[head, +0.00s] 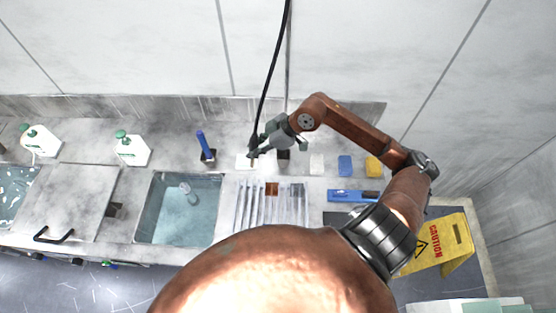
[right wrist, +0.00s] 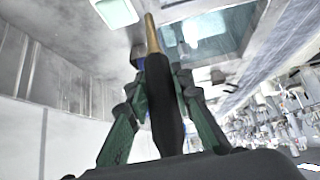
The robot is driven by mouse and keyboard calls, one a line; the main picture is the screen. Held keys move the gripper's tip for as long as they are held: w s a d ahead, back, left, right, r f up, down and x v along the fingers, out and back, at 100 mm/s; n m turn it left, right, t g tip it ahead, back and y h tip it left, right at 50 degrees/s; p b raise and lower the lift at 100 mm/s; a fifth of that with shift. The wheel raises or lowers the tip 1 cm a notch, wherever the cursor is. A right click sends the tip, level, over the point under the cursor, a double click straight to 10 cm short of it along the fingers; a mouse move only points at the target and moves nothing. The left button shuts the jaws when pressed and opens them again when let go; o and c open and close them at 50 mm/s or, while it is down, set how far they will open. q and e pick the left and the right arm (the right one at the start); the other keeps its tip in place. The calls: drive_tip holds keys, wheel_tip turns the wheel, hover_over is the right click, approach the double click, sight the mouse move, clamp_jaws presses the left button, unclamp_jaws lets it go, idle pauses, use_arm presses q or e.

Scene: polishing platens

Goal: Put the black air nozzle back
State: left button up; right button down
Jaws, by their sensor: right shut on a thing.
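The black air nozzle (right wrist: 163,105) shows in the right wrist view, with a black body and a brass tip (right wrist: 152,35). My right gripper (right wrist: 158,75) is shut on its body, with a green-sided finger on each side. In the head view my right gripper (head: 258,147) is above the back of the counter, left of its own arm. A black hose (head: 268,75) runs from the top of the picture down to the gripper. The nozzle itself is mostly hidden there by the fingers. My left gripper is not in view. I cannot make out a holder for the nozzle.
A sink with water (head: 180,225) and a ribbed rack (head: 250,208) lie in front. A blue upright object (head: 203,143) and white bottles (head: 132,150) stand left. White (head: 317,164), blue (head: 345,166) and yellow (head: 373,167) blocks lie right. A wall rises behind.

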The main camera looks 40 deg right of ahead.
drive_tip(key=d+r+m+h+p, duration=0.25)
drive_tip(key=d+p, duration=0.45)
drive_tip(key=d, duration=0.5)
wheel_tip(320, 180, down, 11)
drive_tip(key=s+p, duration=0.1)
drive_tip(key=shift+d+f, duration=0.15)
drive_tip(key=shift+d, duration=0.1)
drive_tip(key=c, duration=1.7)
unclamp_jaws()
drive_tip(key=shift+f, duration=0.1)
drive_tip(key=b+v, duration=0.1)
drive_tip(key=v, duration=1.1)
drive_tip(key=shift+s+d, duration=0.1)
drive_tip(key=shift+d, duration=0.05)
